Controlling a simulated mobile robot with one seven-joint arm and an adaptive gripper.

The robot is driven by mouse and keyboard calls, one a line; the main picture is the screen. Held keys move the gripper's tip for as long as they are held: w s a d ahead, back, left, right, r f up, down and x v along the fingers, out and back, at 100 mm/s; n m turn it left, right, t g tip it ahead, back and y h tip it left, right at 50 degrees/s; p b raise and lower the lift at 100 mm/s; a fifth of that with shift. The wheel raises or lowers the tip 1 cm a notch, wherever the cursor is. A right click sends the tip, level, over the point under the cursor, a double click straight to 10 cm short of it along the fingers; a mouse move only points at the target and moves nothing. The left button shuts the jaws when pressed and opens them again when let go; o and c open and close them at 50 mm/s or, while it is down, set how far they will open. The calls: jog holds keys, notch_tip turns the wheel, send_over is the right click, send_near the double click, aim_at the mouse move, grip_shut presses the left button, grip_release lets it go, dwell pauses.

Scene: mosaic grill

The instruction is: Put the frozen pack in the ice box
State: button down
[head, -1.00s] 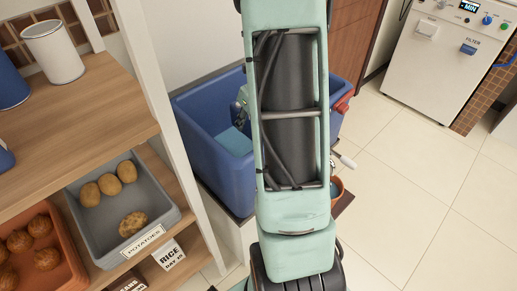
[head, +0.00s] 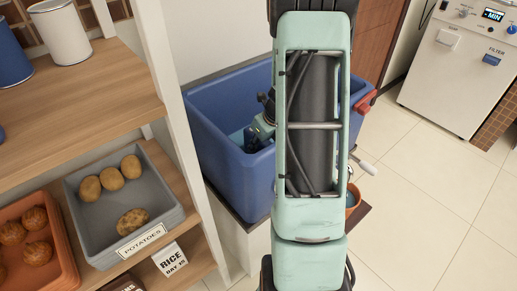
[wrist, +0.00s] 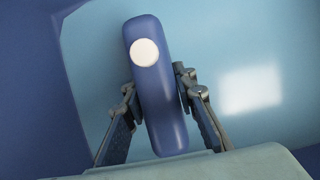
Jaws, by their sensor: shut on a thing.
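The frozen pack (wrist: 163,105) is a rounded blue slab with a white round cap, seen in the wrist view. My gripper (wrist: 156,80) is shut on it, with one finger on each side. The ice box (head: 220,135) is an open blue bin with a red latch, partly behind my arm in the head view. My gripper (head: 262,130) reaches down inside the box there; its fingertips and the pack are hard to make out. The wrist view shows a dark blue wall (wrist: 30,100) and a pale blue surface (wrist: 245,45) around the pack. I cannot tell whether the pack touches the bottom.
A wooden shelf (head: 90,95) with a white canister (head: 60,32) stands left of the box. Grey potato bin (head: 165,222) and orange bin (head: 60,255) sit on its lower level. An orange pot (head: 352,200) is beside the box. Tiled floor (head: 430,190) is free at right.

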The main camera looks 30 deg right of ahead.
jog(key=shift+f, duration=0.1)
jog(key=c, duration=1.6)
grip_release()
jog(key=p+v, duration=0.5)
jog(key=v, duration=0.7)
